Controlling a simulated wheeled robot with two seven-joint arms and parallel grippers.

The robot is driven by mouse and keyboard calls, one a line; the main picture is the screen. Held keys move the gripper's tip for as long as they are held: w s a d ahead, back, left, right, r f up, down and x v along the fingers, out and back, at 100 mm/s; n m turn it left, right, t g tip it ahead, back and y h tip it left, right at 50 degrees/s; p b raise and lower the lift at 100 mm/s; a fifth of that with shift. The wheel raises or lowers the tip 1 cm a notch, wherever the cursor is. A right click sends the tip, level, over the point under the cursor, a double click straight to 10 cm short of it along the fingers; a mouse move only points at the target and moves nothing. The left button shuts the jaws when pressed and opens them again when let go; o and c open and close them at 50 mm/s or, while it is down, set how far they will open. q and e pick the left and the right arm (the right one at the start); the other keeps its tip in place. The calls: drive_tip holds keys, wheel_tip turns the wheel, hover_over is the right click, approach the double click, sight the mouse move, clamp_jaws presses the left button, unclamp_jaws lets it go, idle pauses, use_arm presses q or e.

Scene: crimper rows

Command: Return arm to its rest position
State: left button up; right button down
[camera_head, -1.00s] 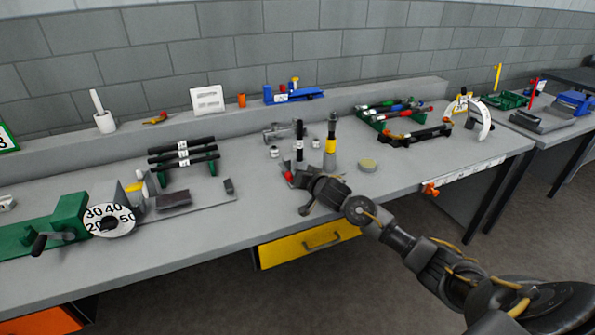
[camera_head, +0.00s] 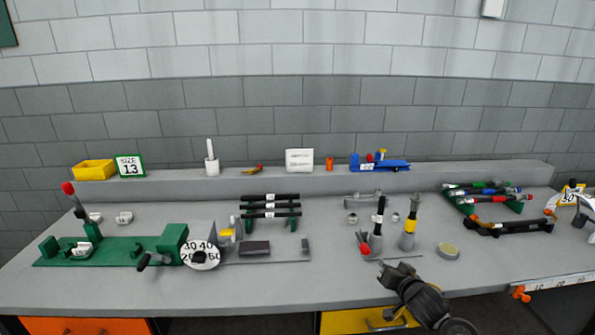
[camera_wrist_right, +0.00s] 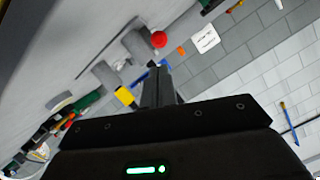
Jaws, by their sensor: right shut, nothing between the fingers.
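My right gripper (camera_head: 392,270) is at the front edge of the grey bench (camera_head: 330,283), low in the head view. Its fingers are together with nothing between them. In the right wrist view the closed fingers (camera_wrist_right: 160,88) point toward the bench and the wall. A black-handled tool (camera_head: 378,222) and a yellow-banded tool (camera_head: 410,225) stand upright just beyond the gripper; a red knob (camera_head: 365,249) is by the first one's base. My left gripper is not in view.
A green crimper with a numbered dial (camera_head: 201,254) stands on the left. A rack of black bars (camera_head: 270,213) is in the middle. A round disc (camera_head: 448,250) lies to the right. A yellow drawer (camera_head: 345,321) is under the bench edge. A shelf (camera_head: 230,183) runs along the back.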

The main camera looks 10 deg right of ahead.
drive_tip(key=s+a+f+n+g, duration=0.25)
drive_tip(key=s+f, duration=0.35)
drive_tip(key=s, duration=0.4)
drive_tip(key=s+a+f+n+g, duration=0.1)
drive_tip(key=s+a+f+g, duration=0.3)
drive_tip(key=s, duration=0.5)
drive_tip(key=s+a+f+n+g, duration=0.1)
drive_tip(key=s+f+n+g, duration=0.1)
drive_tip(key=s, duration=0.9)
drive_tip(key=s+a+f+n+g, duration=0.1)
drive_tip(key=s+f+g, duration=0.15)
drive_tip(key=s, duration=0.95)
wheel_tip(320, 180, down, 27)
drive_tip(key=s+g, duration=0.1)
drive_tip(key=s, duration=0.1)
drive_tip(key=s+d+f+g+h, duration=0.1)
drive_tip(key=s+d+f, duration=0.2)
drive_tip(key=s+f, duration=1)
drive_tip(key=shift+s+g, duration=0.3)
drive_tip(key=shift+s, duration=0.75)
drive_tip(key=shift+s+d+f+n, duration=0.1)
drive_tip(key=shift+f+n, duration=0.05)
drive_tip(key=shift+n, duration=0.2)
